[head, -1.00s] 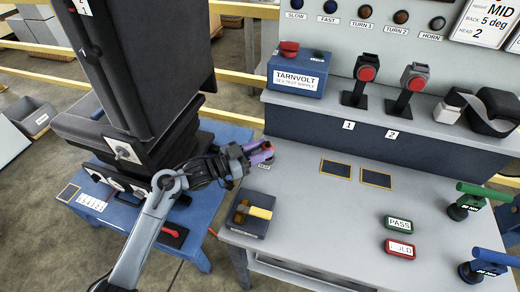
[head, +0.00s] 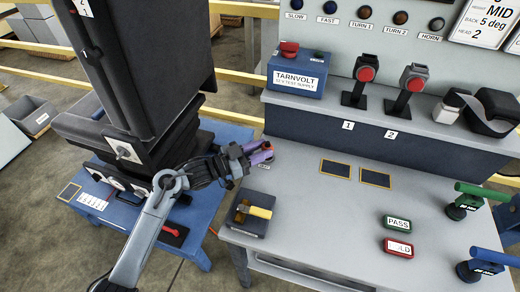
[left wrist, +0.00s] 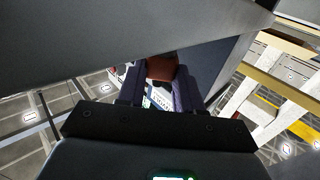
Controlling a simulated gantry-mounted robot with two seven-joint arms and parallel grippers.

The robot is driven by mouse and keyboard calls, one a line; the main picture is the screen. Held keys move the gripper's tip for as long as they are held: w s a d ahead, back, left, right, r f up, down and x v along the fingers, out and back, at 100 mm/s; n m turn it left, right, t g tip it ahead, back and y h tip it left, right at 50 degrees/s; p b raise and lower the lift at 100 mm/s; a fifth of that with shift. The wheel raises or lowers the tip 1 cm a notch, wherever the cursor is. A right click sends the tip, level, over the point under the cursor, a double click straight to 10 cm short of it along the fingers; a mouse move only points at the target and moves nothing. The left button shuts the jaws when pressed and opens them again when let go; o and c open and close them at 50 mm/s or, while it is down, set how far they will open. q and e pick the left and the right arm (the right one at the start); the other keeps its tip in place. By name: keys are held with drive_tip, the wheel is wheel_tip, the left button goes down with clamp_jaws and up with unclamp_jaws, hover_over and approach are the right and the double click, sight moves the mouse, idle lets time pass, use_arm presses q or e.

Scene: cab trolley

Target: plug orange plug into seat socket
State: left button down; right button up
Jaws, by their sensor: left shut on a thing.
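My left gripper (head: 262,152) is at the left back part of the grey bench, with its purple fingers shut on the orange plug (head: 267,146). Only a small part of the plug shows in the head view. In the left wrist view the plug (left wrist: 162,68) is a red-brown block between the two dark fingers (left wrist: 160,88). The black seat (head: 130,75) stands on a blue trolley (head: 205,145) to the left of the gripper. A pale plate with a dark knob is on the seat's side; I cannot tell which part is the seat socket. My right gripper is out of view.
The blue TARNVOLT supply (head: 297,76) and two red-topped joysticks (head: 365,74) stand on the shelf behind. The middle of the bench (head: 320,215) is clear. A yellow rail runs behind.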

use_arm(q)
drive_tip(key=shift+f+b, duration=0.4)
drive_tip(key=shift+f, duration=0.6)
drive_tip(key=c, duration=0.7)
unclamp_jaws()
drive_tip(key=shift+o, duration=0.2)
